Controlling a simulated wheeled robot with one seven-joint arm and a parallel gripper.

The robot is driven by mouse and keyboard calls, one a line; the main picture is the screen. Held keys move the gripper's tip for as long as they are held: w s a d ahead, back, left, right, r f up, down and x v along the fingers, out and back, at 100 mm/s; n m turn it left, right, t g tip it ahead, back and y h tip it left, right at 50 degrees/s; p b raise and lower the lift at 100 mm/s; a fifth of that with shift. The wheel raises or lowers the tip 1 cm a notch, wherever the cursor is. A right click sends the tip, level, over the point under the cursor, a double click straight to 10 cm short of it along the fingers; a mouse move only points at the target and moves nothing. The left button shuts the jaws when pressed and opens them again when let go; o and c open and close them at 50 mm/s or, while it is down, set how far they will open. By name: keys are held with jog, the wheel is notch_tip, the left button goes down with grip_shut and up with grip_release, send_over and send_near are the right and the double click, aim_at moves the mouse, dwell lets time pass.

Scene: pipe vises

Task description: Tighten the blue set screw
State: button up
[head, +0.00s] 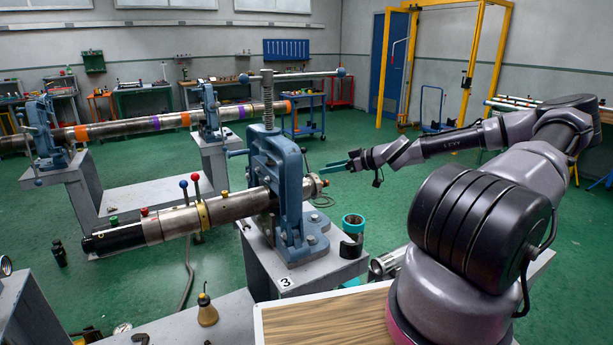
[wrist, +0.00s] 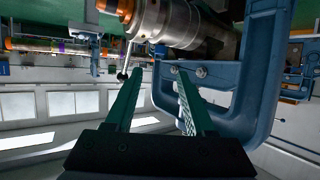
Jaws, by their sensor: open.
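A grey pipe tool (head: 165,222) lies through the blue vise (head: 290,185) on the pedestal marked 3. I cannot tell for sure which part is the blue set screw. My gripper (head: 326,168) is open and empty, close to the right end of the pipe. In the wrist view my gripper (wrist: 158,74) has its teal fingers spread below the pipe (wrist: 178,22), near two bolt heads on the vise frame (wrist: 262,75).
The vise's top bar (head: 295,75) has blue ball ends. A teal-rimmed cylinder (head: 353,224) stands right of the vise. An oil can (head: 207,309) stands on the grey bench in front. A second pipe (head: 165,122) rests in two vises behind. The green floor at right is partly clear.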

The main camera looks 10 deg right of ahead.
aim_at(307, 180)
jog(key=x, duration=0.9)
jog(key=shift+w+a+f, duration=0.15)
jog(key=shift+w+f, duration=0.05)
grip_shut()
